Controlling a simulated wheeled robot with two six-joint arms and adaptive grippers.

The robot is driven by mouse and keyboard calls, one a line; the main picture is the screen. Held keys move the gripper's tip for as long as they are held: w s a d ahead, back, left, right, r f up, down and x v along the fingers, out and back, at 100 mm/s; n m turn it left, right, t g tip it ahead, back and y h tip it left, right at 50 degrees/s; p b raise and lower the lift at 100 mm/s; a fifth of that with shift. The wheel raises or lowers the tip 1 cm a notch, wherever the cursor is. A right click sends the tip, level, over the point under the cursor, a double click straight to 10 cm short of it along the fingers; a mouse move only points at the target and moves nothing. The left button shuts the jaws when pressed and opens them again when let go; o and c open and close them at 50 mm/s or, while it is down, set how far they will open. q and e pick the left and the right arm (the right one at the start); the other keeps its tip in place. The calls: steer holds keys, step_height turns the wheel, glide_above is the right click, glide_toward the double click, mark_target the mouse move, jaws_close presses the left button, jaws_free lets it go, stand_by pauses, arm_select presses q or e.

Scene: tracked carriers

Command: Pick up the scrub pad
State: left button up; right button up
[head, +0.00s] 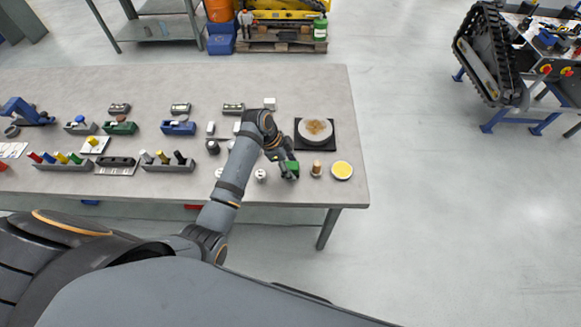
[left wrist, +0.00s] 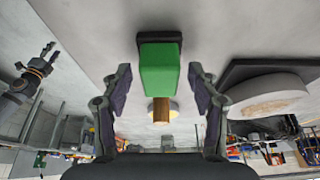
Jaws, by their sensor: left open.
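The scrub pad (head: 292,170) is a green block on the grey table near its front edge. In the left wrist view the scrub pad (left wrist: 160,70) lies between the two fingers, with a dark part at its upper end. My left gripper (head: 285,162) is at the pad in the head view. In the left wrist view my left gripper (left wrist: 160,84) is open, with a gap between each finger and the pad. My right gripper (left wrist: 50,53) shows small at the left of that view, its fingers apart and empty; it is outside the head view.
A wooden post (head: 317,168) stands just right of the pad, with a yellow dish (head: 342,170) beyond it. A pale round disc (head: 315,130) on a dark plate (head: 300,147) lies behind. Small white pieces (head: 260,175) stand left. The table's right end (head: 350,110) is clear.

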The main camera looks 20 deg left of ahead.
arm_select(q)
steer(key=c, duration=1.2)
steer(key=shift+s, duration=0.1)
steer(key=shift+c, duration=0.2)
